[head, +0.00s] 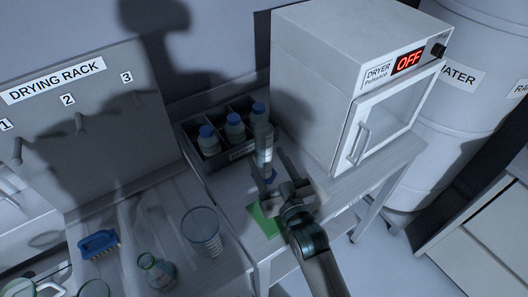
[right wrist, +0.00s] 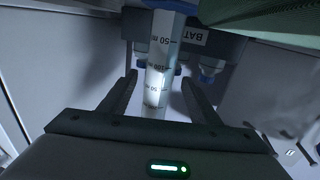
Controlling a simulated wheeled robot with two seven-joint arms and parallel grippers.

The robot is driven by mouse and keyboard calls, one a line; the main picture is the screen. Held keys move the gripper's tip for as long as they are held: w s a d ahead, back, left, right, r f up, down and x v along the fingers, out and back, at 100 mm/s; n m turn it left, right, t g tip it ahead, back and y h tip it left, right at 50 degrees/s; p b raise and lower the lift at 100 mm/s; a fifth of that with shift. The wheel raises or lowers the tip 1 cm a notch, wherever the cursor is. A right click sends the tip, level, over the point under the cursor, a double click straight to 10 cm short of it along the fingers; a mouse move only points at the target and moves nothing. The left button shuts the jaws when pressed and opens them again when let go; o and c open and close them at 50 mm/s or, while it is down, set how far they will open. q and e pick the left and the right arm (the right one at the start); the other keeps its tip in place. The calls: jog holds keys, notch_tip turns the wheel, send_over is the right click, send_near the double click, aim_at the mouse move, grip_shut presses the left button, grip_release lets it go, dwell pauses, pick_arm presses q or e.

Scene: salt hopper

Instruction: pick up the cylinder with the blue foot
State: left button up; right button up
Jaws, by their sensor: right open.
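The clear measuring cylinder (head: 264,145) stands upright on the bench in front of the bottle crate, with its blue foot (head: 270,175) low down, partly hidden by my gripper. My right gripper (head: 268,168) is open at the cylinder, its fingers pointing toward the crate. In the right wrist view the cylinder (right wrist: 160,65) appears upside down between the two spread fingers (right wrist: 160,82), with a gap on each side. Its blue foot (right wrist: 172,5) is at the top edge there. My left gripper is not in view.
A dark crate (head: 214,165) with several blue-capped bottles stands close behind the cylinder. The dryer (head: 340,85), reading OFF, is to the right. A green mat (head: 262,222) lies near my right wrist.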

aim_at(267, 157)
jog(key=x, duration=0.1)
jog(key=p+x, duration=0.1)
jog(key=x, duration=0.1)
jog(key=shift+w+r, duration=0.1)
jog(key=shift+r, duration=0.15)
jog(key=shift+w, duration=0.35)
jog(key=shift+f, duration=0.1)
jog(key=c, duration=1.3)
